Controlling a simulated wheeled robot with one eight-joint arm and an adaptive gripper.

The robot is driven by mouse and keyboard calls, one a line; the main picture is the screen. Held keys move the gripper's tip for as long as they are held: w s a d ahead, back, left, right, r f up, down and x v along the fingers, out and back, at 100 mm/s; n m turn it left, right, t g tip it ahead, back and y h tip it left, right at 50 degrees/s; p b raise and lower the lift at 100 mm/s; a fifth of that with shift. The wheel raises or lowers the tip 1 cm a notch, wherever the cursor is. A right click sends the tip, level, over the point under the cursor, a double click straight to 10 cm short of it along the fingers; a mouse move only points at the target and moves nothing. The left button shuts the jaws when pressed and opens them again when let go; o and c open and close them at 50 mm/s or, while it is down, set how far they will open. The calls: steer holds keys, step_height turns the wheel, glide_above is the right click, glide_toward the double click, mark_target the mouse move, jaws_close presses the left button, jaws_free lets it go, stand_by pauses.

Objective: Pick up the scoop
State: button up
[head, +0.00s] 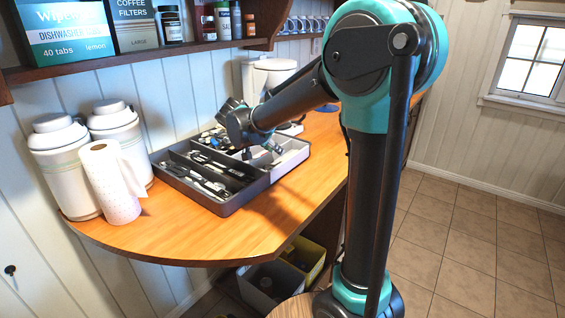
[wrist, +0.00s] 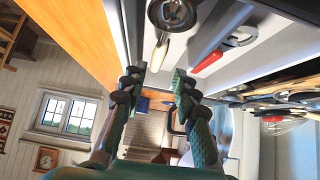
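In the wrist view, a metal tool with a round bowl (wrist: 172,12) and a pale handle lies in a light tray compartment; it looks like the scoop. Its handle extends toward the space between my fingertips. My gripper (wrist: 160,76) is open, its two green-and-dark fingers apart with nothing between them. In the head view my gripper (head: 272,148) points down over the light right-hand section of the utensil tray (head: 226,208). The scoop cannot be made out there. Whether the fingers touch the handle cannot be told.
A red-handled tool (wrist: 207,62) lies close beside the scoop. Cutlery (head: 205,180) fills the dark left compartments. Two white canisters (head: 62,165) and a paper towel roll (head: 110,182) stand left. A shelf (head: 130,58) is above. The counter front (head: 180,238) is clear.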

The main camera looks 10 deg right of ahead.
mark_target(284, 158)
steer(key=x, duration=0.8)
steer(key=shift+f, duration=0.1)
steer(key=shift+c, duration=0.2)
jaws_close()
